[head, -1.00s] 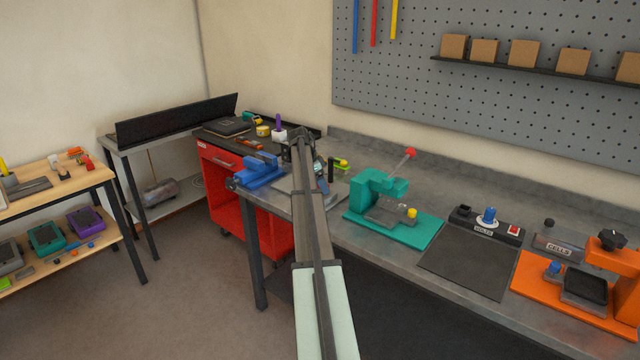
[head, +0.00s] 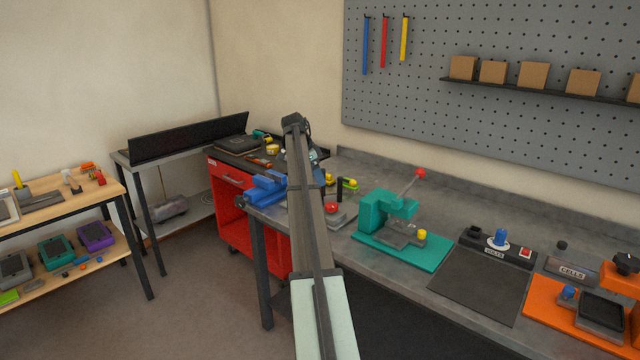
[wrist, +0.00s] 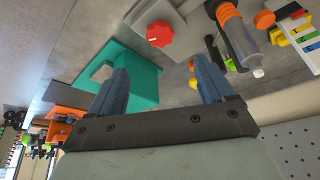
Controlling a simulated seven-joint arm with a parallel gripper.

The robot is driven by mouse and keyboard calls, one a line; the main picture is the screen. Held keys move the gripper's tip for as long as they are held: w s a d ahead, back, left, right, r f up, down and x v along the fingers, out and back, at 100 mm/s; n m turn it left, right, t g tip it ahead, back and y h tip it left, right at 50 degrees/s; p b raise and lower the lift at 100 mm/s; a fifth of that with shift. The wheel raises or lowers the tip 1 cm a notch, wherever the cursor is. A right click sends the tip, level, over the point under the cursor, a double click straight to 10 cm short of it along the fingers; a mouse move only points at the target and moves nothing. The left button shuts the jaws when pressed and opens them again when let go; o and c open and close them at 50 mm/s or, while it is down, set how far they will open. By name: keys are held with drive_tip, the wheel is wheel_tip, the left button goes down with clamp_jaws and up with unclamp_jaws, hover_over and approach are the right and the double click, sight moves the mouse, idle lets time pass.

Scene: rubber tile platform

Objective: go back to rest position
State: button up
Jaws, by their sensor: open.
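My gripper (wrist: 160,76) shows in the wrist view with its two blue-grey fingers apart and nothing between them. It is above the workbench (head: 455,205), with a teal press base (wrist: 140,72) and a red knob on a grey fixture (wrist: 160,33) beyond the fingers. In the head view my arm reaches forward over the left end of the bench. The fingertips are hard to make out there, against the dark arm end.
Along the bench are the teal press (head: 385,220), a dark mat (head: 480,285) and an orange fixture (head: 570,310). A blue vise (head: 265,188) is left of my arm. A red cabinet (head: 232,210) stands behind. Floor at left is open.

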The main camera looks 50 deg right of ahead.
drive_tip(key=shift+a+r, duration=0.1)
drive_tip(key=shift+r, duration=0.25)
drive_tip(key=shift+a+f, duration=0.1)
idle(0.3)
